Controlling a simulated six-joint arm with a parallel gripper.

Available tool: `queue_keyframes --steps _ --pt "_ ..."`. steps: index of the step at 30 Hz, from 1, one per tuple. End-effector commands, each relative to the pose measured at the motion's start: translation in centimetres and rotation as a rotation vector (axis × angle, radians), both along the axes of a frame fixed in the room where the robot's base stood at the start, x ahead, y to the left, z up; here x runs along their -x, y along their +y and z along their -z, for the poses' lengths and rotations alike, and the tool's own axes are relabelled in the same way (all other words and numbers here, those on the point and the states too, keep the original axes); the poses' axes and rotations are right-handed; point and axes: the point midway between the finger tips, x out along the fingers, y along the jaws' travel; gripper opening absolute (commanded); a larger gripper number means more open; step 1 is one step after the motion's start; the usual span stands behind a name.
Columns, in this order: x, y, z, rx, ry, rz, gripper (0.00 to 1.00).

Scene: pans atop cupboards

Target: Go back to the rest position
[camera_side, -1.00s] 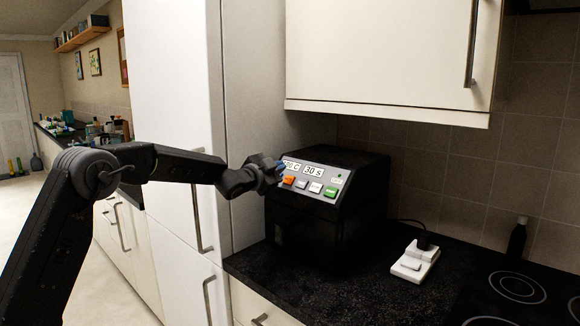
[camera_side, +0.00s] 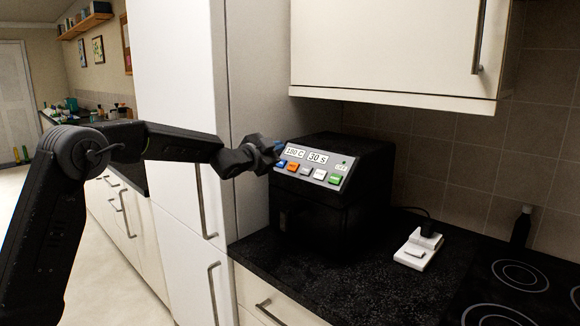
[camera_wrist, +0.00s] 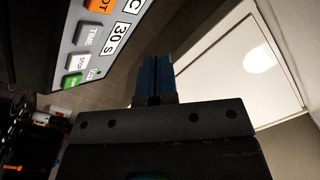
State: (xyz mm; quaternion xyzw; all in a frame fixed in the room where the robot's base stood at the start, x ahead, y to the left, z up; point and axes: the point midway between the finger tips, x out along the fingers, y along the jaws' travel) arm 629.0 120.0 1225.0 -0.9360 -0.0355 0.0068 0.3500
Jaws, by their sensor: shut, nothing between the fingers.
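My gripper (camera_side: 279,147) is shut and empty, with blue fingertips, at the upper left corner of the black machine's control panel (camera_side: 315,163). In the side view I cannot tell whether the tips touch the panel. In the wrist view the shut fingers (camera_wrist: 154,77) point up past the panel (camera_wrist: 97,35), with a gap beside it. The machine (camera_side: 348,215) stands on the dark counter. Its displays read about 180 C and 30 s, above a row of blue, orange, grey and green buttons.
A white wall cupboard (camera_side: 390,45) hangs above the machine. A tall white cabinet (camera_side: 178,110) stands left, behind my arm. A white socket block (camera_side: 417,251) with a black plug, a dark bottle (camera_side: 521,228) and a hob (camera_side: 518,277) are to the right. Open floor lies left.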

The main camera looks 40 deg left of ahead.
Motion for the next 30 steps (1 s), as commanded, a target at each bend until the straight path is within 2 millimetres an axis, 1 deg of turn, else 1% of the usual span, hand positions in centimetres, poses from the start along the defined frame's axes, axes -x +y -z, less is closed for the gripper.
queue_keyframes --steps 5,7,8,11,14,15,17,18,20,21,23,24,26,27,29,30 --pt "0.0 0.0 0.0 0.001 0.001 -0.001 0.00" --pt "0.4 -0.3 -0.3 0.011 0.010 -0.009 0.00" --pt "0.8 -0.5 -0.5 0.018 0.018 -0.015 0.00" --pt "2.8 -1.6 -1.4 0.066 0.065 -0.053 0.00" --pt "6.5 -3.4 -2.0 0.146 0.150 -0.110 0.00" --pt "8.2 -4.2 -2.0 0.184 0.192 -0.132 0.00" --pt "11.0 -5.4 -1.8 0.239 0.258 -0.165 0.00" --pt "13.0 -6.2 -1.5 0.275 0.302 -0.186 0.00" --pt "16.1 -7.5 -0.9 0.330 0.370 -0.212 0.00" --pt "18.2 -8.3 -0.3 0.367 0.418 -0.229 0.00" --pt "21.4 -9.6 0.7 0.418 0.492 -0.250 0.00" --pt "23.7 -10.4 1.5 0.451 0.545 -0.263 0.00" --pt "27.1 -11.7 2.8 0.500 0.622 -0.279 0.00" --pt "29.4 -12.5 3.7 0.531 0.675 -0.287 0.00" --pt "32.5 -13.6 5.1 0.572 0.752 -0.299 0.00" --pt "34.5 -14.3 6.0 0.596 0.799 -0.303 0.00"
